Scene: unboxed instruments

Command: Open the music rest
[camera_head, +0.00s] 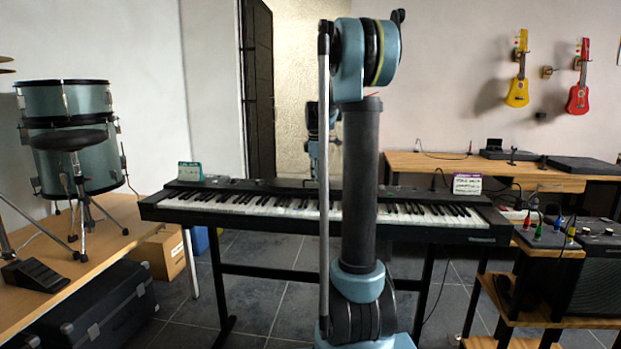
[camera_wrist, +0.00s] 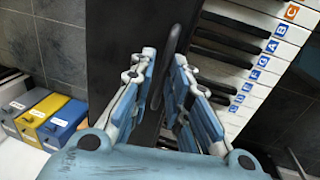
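The electric piano (camera_head: 250,200) stands on a black stand in the middle of the head view. In the wrist view, its dark top panel (camera_wrist: 112,45) runs beside the keys. A dark, narrow, rounded bar (camera_wrist: 177,38) stands out along the panel's edge by the keys; it may be the music rest, but I cannot tell for sure. My gripper (camera_wrist: 165,58) is open, its fingers apart on either side of the bar's lower end. I cannot tell whether they touch it. In the head view my arm hides part of the piano.
A drum set (camera_head: 72,130) stands on a wooden table at left. A small green-white card (camera_head: 190,171) and a purple-white card (camera_head: 467,184) stand on the piano's back. A wooden desk (camera_head: 410,163) is behind. Grey, yellow and blue boxes (camera_wrist: 68,120) sit below in the wrist view.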

